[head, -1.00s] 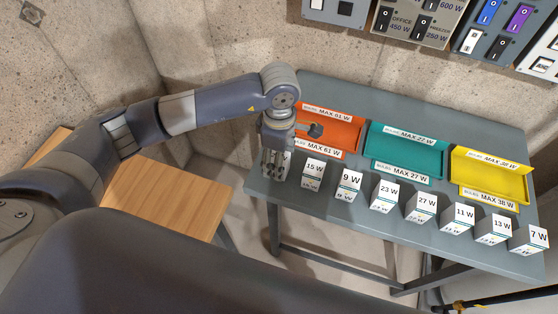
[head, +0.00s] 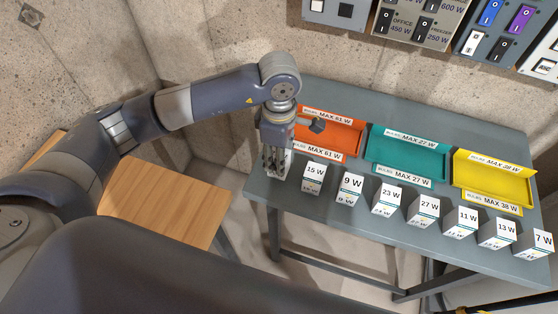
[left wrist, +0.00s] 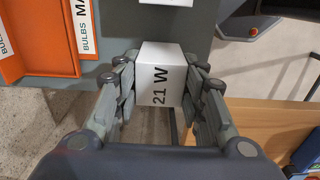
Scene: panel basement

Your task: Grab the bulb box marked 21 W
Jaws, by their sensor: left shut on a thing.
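The white bulb box marked 21 W (left wrist: 160,78) sits between the fingers of my left gripper (left wrist: 161,92) in the left wrist view, its label facing the camera. The fingers touch it on both sides. In the head view my left gripper (head: 277,165) points down at the left end of the grey table (head: 400,218), left of the 15 W box. The 21 W box is mostly hidden by the fingers there. My right gripper is not in view.
A row of white boxes runs right, from the 15 W box (head: 313,178) to the 7 W box (head: 537,244). Behind them are an orange tray (head: 345,140), a teal tray (head: 407,152) and a yellow tray (head: 493,180). A wooden surface (head: 165,205) is at left.

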